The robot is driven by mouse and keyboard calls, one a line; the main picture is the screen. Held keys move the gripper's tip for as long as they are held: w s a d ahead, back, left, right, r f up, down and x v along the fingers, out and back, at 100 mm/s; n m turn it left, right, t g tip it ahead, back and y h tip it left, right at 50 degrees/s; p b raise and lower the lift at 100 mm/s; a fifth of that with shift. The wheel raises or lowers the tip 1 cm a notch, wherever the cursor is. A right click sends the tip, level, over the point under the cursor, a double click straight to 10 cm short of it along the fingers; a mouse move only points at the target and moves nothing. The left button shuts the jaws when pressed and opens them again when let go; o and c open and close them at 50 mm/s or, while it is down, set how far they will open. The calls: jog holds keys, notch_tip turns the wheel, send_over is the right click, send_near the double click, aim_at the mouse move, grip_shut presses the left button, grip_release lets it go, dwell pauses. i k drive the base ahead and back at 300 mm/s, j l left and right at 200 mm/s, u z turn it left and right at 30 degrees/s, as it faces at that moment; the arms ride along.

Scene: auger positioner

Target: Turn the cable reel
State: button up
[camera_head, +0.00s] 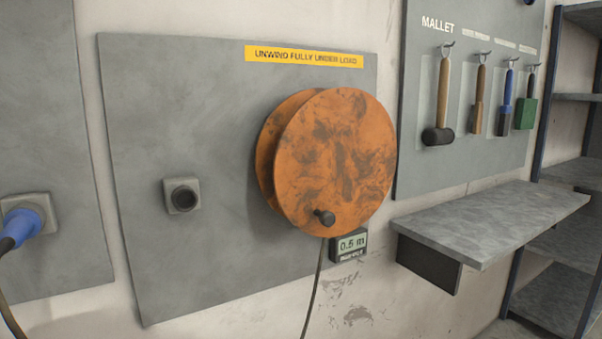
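The cable reel (335,150) is an orange, dark-stained double disc mounted on a grey wall panel (180,100). A black crank knob (324,216) sticks out near the bottom of its front disc. A dark cable (315,290) hangs down from below the reel. A small display (349,245) at the reel's lower right reads 0.5 m. A yellow label (304,56) above the reel reads "UNWIND FULLY UNDER LOAD". My gripper is not in view.
A socket (182,196) sits on the panel left of the reel. A blue plug (20,228) is in another socket at the far left. A grey shelf (490,220) juts out at the right, below a tool board with a mallet (440,100). Shelving stands at the far right.

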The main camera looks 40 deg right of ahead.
aim_at(325, 159)
jog(key=z, duration=1.3)
